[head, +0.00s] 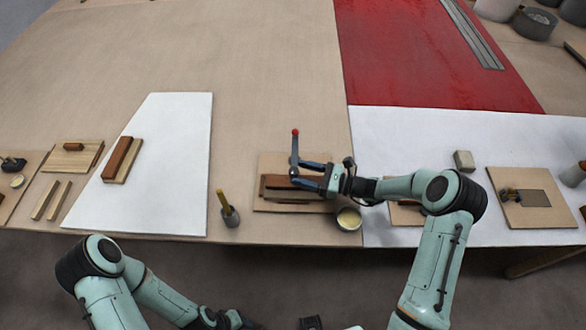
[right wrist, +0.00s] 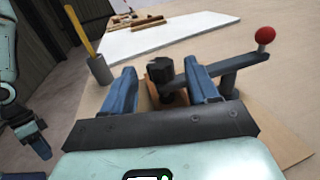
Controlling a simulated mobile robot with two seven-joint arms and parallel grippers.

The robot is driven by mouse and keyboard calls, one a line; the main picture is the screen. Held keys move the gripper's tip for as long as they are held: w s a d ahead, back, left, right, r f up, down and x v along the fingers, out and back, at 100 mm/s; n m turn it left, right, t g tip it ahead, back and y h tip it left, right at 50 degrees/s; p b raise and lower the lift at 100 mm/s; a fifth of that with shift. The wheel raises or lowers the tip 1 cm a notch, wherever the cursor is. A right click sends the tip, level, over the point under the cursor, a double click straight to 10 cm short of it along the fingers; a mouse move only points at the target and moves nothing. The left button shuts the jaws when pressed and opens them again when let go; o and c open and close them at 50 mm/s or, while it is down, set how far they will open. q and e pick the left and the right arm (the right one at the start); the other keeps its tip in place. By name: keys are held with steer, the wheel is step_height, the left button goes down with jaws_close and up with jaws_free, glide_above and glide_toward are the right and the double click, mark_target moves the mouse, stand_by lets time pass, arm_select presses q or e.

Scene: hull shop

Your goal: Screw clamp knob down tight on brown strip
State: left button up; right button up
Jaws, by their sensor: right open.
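The clamp (head: 294,152) has a dark bar with a red ball at its end and stands over a board with the brown strip (head: 275,183). In the right wrist view, its black knob (right wrist: 160,70) sits between the two blue fingers of my right gripper (right wrist: 163,88). The fingers are spread, with gaps visible beside the knob. In the head view, my right gripper (head: 308,177) reaches in from the right over the strip and hides part of it. The knob's contact with the strip is hidden. My left gripper (right wrist: 38,140) shows at the left edge of the right wrist view, away from the clamp.
A round tin with pale contents (head: 349,219) stands close below my right gripper. A grey pot with a yellow-handled tool (head: 229,215) stands left of the board. A white sheet (head: 165,190) with a wood block lies further left. Bare table lies behind the clamp.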

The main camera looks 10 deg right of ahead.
mark_target(293, 170)
steer(key=shift+x, duration=1.9)
